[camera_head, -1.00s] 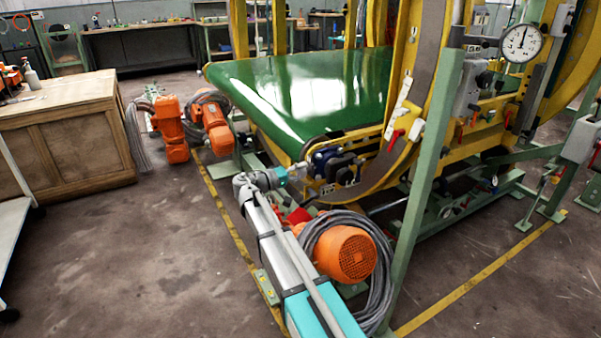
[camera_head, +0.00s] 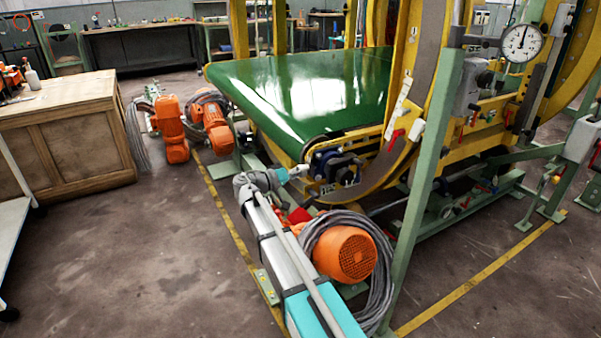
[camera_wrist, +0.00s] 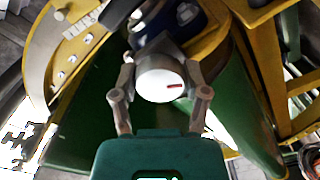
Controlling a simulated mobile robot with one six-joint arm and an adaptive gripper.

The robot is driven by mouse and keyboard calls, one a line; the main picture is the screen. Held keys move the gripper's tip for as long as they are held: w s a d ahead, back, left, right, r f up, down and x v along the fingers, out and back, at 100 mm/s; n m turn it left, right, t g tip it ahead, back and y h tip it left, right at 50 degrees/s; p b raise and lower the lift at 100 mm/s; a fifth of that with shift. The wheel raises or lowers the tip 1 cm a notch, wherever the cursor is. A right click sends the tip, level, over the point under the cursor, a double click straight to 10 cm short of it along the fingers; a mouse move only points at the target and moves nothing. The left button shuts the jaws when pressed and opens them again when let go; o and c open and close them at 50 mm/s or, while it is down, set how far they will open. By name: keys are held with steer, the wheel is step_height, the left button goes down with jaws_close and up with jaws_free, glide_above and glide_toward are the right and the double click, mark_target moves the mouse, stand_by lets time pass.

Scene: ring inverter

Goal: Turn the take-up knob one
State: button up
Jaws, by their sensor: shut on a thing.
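The take-up knob (camera_wrist: 158,84) is a round white cap with a short red mark on its face, in the middle of the wrist view. My gripper (camera_wrist: 160,72) has one finger on each side of the knob and is shut on it. The red mark lies nearly level, right of the knob's centre. In the head view my gripper (camera_head: 296,171) reaches a small pale part beside the dark blue bearing block (camera_head: 323,162) at the belt's near corner. The finger contacts are too small to make out there.
The green belt (camera_head: 310,90) and its yellow frame (camera_head: 262,122) rise just beyond my gripper. An orange motor (camera_head: 345,254) with coiled grey hose lies close to my arm. A green post (camera_head: 425,170) stands to the right. Open floor (camera_head: 150,240) lies to the left.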

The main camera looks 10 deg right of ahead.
steer(key=o, duration=1.2)
steer(key=shift+c, duration=0.2)
steer(key=shift+a, duration=0.1)
steer(key=v, duration=1.1)
steer(key=shift+s+a, duration=0.2)
steer(key=shift+a, duration=0.15)
